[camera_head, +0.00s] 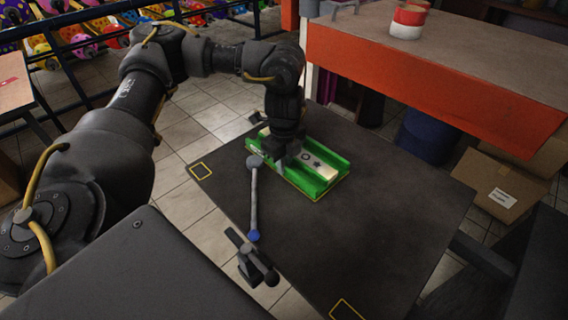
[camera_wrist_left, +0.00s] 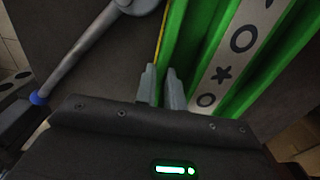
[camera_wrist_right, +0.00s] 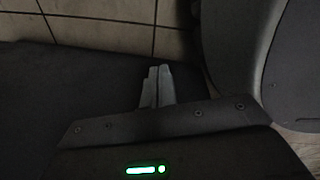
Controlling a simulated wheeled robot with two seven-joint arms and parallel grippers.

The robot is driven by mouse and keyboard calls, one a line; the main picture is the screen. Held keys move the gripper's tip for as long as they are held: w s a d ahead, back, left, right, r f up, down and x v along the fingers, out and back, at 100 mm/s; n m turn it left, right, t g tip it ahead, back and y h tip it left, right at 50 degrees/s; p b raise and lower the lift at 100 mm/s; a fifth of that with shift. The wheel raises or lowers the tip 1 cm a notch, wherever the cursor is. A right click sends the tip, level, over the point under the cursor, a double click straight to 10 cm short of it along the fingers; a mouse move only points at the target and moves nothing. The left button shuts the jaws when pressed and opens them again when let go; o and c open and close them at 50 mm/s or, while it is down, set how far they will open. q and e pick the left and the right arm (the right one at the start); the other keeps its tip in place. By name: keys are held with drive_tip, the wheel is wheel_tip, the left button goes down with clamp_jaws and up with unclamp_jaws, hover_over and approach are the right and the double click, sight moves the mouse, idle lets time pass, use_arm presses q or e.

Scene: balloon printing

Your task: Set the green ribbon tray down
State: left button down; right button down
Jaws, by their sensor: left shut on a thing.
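The green ribbon tray (camera_head: 335,162) is at the far side of the dark table (camera_head: 400,215), at or just above its surface; I cannot tell if it bears fully on it. A pale ribbon strip (camera_head: 315,165) with dark circles and stars lies along its channel. It also shows in the left wrist view (camera_wrist_left: 238,45). My left gripper (camera_head: 283,161) comes down from above onto the tray's near-left side. In the left wrist view its fingers (camera_wrist_left: 163,85) are close together at the tray's green side wall. My right gripper (camera_wrist_right: 157,78) shows only in its wrist view, fingers together, empty.
A grey rod with a blue end (camera_head: 254,205) lies left of the tray, close to it. A black clamp-like fixture (camera_head: 252,262) sits at the table's left edge. Yellow outlines (camera_head: 201,171) mark the table. An orange-fronted counter (camera_head: 420,85) stands behind. The table's right side is clear.

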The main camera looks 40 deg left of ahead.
use_arm(q)
drive_tip(key=c, duration=1.5)
unclamp_jaws()
drive_tip(key=shift+f, duration=0.1)
